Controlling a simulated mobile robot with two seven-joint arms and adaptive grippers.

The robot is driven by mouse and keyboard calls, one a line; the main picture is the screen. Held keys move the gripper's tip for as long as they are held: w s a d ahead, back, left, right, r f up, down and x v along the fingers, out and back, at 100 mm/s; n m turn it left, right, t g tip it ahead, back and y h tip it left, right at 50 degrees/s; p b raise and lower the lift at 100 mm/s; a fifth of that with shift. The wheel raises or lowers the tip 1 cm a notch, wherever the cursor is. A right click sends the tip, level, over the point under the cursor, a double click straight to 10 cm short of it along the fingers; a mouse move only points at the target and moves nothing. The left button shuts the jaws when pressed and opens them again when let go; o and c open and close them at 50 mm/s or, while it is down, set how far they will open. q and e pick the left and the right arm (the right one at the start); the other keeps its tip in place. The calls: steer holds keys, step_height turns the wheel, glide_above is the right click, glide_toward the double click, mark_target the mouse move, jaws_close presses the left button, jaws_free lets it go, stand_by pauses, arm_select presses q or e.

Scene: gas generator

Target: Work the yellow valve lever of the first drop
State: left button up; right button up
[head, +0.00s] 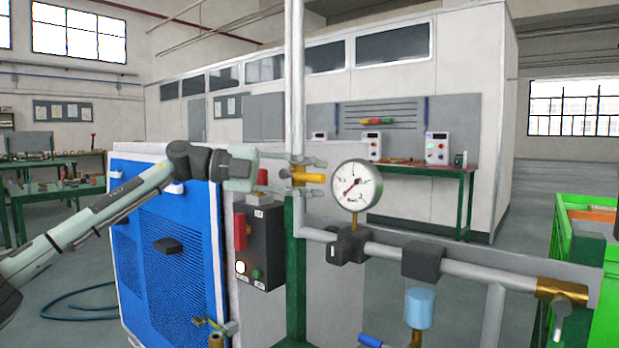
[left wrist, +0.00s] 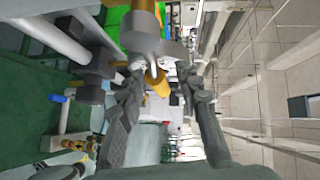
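The yellow valve lever (head: 309,177) sits on the vertical pipe of the drop, just left of the round pressure gauge (head: 356,186). It points to the right in the head view. In the left wrist view the lever (left wrist: 159,84) shows between the two fingers, with a gap on each side. My left gripper (head: 311,176) reaches in from the left at the lever's height, one finger above and one below it. It is open around the lever, and I see no clear contact. My right gripper is in neither view.
The vertical pipe (head: 296,85) and the horizontal pipe (head: 456,266) run close to my left gripper. The blue generator cabinet (head: 165,255) and a dark control box (head: 262,244) stand below the arm. A green crate (head: 606,285) is at the right.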

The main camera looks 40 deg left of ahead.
arm_select(q)
jaws_close()
